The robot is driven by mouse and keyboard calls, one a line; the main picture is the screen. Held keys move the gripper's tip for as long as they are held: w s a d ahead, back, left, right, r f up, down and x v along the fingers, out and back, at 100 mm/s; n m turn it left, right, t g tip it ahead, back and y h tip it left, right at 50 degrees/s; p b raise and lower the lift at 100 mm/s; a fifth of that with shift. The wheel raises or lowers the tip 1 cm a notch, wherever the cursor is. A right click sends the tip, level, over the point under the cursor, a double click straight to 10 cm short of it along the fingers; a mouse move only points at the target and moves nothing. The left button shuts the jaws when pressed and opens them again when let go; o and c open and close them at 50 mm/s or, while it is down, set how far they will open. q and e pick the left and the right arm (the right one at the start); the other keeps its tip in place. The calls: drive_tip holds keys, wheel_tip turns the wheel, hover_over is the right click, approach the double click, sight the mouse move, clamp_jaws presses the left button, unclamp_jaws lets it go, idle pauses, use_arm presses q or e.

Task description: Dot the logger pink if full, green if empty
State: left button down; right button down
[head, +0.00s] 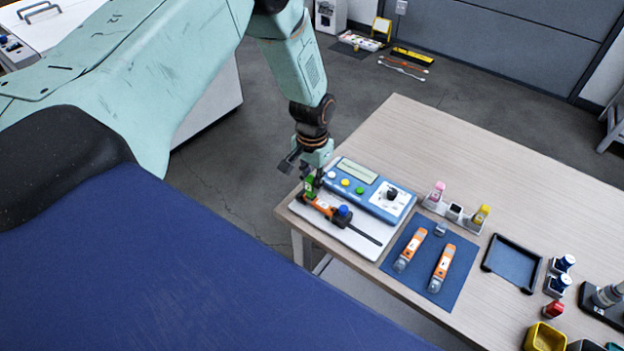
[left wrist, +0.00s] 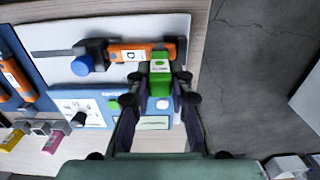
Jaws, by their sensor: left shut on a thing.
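The orange logger (head: 320,208), with a blue knob (head: 344,211) and a long dark probe, lies on a white board (head: 346,236). It also shows in the left wrist view (left wrist: 128,53). My left gripper (head: 313,180) is shut on a small green dotter bottle (left wrist: 160,82) and holds it at the logger's end away from the probe. I cannot tell whether its tip touches the logger. A pink bottle (head: 437,192) and a yellow bottle (head: 480,214) stand in a white rack, with an empty slot between them. My right gripper is not in view.
A blue tester (head: 382,196) with a screen, coloured buttons and a knob stands beside the logger. Two orange loggers (head: 410,250) (head: 442,266) lie on a blue mat (head: 428,284). A dark tray (head: 530,291) is farther right. The back of the table is clear.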

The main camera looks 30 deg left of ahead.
use_arm(q)
drive_tip(key=shift+r+p, duration=3.25)
drive_tip(key=shift+r, duration=0.75)
drive_tip(key=shift+f, duration=0.1)
